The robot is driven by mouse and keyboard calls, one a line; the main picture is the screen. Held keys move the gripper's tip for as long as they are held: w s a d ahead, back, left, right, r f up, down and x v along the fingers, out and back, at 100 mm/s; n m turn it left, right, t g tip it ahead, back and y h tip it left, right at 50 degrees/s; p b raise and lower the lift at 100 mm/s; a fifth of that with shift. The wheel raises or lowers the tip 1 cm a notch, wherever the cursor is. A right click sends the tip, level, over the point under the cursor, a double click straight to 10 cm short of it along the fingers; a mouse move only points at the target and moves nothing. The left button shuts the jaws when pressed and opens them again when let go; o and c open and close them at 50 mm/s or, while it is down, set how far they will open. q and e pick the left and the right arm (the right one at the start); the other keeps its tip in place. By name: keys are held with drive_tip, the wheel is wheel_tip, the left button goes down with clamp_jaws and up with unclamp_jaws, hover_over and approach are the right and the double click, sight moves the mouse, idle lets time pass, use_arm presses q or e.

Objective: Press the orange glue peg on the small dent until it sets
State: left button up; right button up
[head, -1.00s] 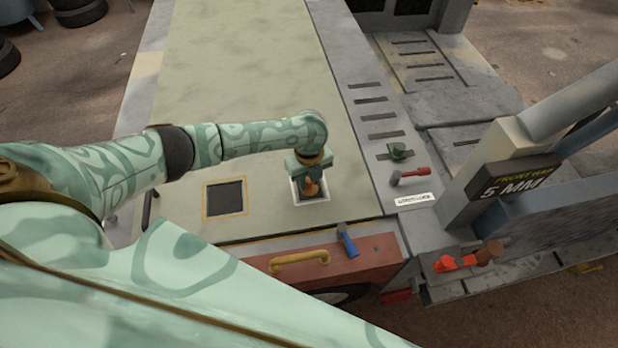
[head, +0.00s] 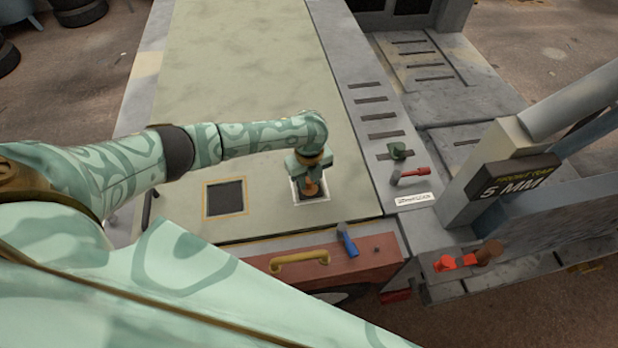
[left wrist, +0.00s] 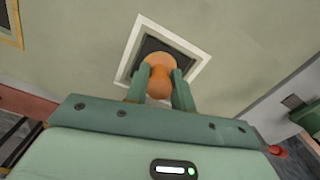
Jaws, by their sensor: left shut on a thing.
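The orange glue peg (head: 310,187) is held in my left gripper (head: 308,178), over the dark square patch framed in white (head: 298,198) on the pale green panel. In the left wrist view the two green fingers (left wrist: 161,85) close on the sides of the orange peg (left wrist: 158,64), whose round end covers part of the white-framed square (left wrist: 190,52). The peg's far end looks to be at the patch, but I cannot tell whether it touches. A second dark square, framed in yellow (head: 225,198), lies to the left. My right gripper is not in view.
A blue-handled tool (head: 347,240) lies on the red drawer front by the yellow handle (head: 299,257). A red-handled hammer (head: 410,175) and a green piece (head: 398,151) are on the grey slotted rail at right. A post with a "5 MM" sign (head: 514,184) stands farther right. The panel behind is clear.

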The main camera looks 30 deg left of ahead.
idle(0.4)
use_arm(q)
drive_tip(key=o, duration=1)
drive_tip(key=shift+o, duration=0.2)
wheel_tip(320, 180, up, 16)
drive_tip(key=p, duration=0.3)
drive_tip(key=shift+r, duration=0.15)
